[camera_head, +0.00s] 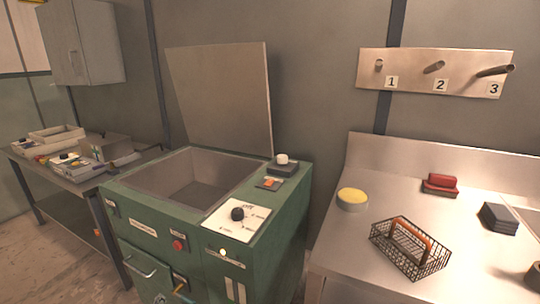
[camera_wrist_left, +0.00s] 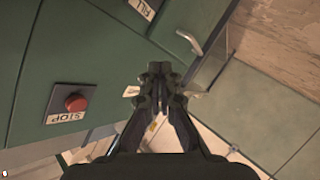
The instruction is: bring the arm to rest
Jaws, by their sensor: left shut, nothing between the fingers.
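My left gripper (camera_wrist_left: 161,78) shows in the left wrist view, its dark fingers together with nothing between them. It is in front of the green front of the vacuum chamber, beside a metal handle (camera_wrist_left: 190,42) and a red STOP button (camera_wrist_left: 75,102). In the head view the green chamber (camera_head: 150,232) stands with its lid (camera_head: 222,95) raised and its basin (camera_head: 195,190) looking empty. I cannot make out my left gripper clearly in the head view. My right gripper is not in view.
A steel counter (camera_head: 375,285) at right holds a wire basket (camera_head: 410,258), a yellow-topped round tub (camera_head: 352,199), a red block (camera_head: 440,184) and dark pads (camera_head: 498,218). A peg rail (camera_head: 420,68) hangs above. A side table (camera_head: 75,183) with trays stands at left.

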